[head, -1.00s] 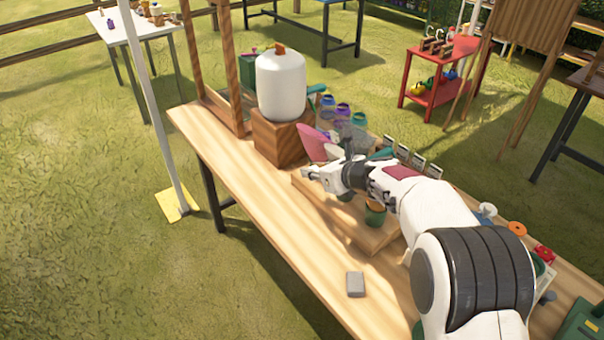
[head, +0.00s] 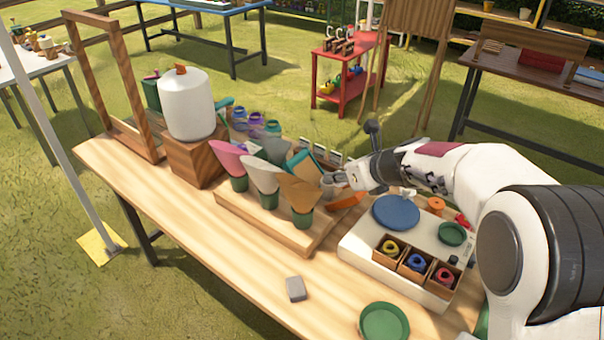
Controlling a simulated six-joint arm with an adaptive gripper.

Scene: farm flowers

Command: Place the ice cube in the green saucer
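A green saucer (head: 384,321) lies at the front right of the wooden table, near the bottom edge of the head view. A smaller round green dish (head: 451,233) is on the white tray. I cannot make out a clear ice cube; a small grey block (head: 295,289) lies alone on the bare tabletop at the front. My gripper (head: 340,184) is above the back part of the table, just right of the paper cones and far from the grey block and the saucer. Its fingers are small and blurred, and whether they hold anything cannot be told.
A wooden rack (head: 262,219) holds several colored cones in green cups. The white tray (head: 357,244) carries a blue disc (head: 396,212) and wooden compartments with colored rings. A white tank (head: 186,104) stands on a wooden block at the left. The front tabletop is mostly clear.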

